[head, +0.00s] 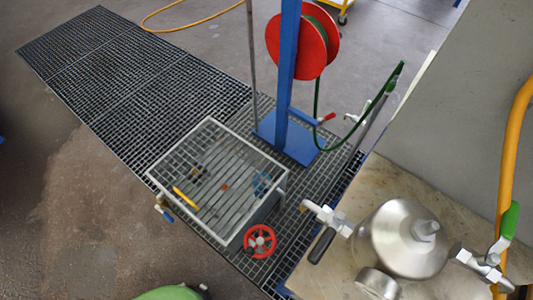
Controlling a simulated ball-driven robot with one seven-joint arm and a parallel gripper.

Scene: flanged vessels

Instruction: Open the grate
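A square metal box with a light grey rim (165,160) stands on the floor grating, left of the blue post. A barred grate (222,160) spans its top and looks level with the rim. A yellow bar-shaped piece (185,198) shows at the grate's left front; I cannot tell if it is on the bars or below them. Small orange and blue things show between the bars, too small to name. A red handwheel (260,240) is at the box's front right. My gripper is not in view.
A blue post (287,75) with a red hose reel (316,45) stands behind the box. A steel vessel (403,240) with valves is at right on a stone-like top. Floor grating (120,80) runs to the back left. Bare floor (70,220) lies left.

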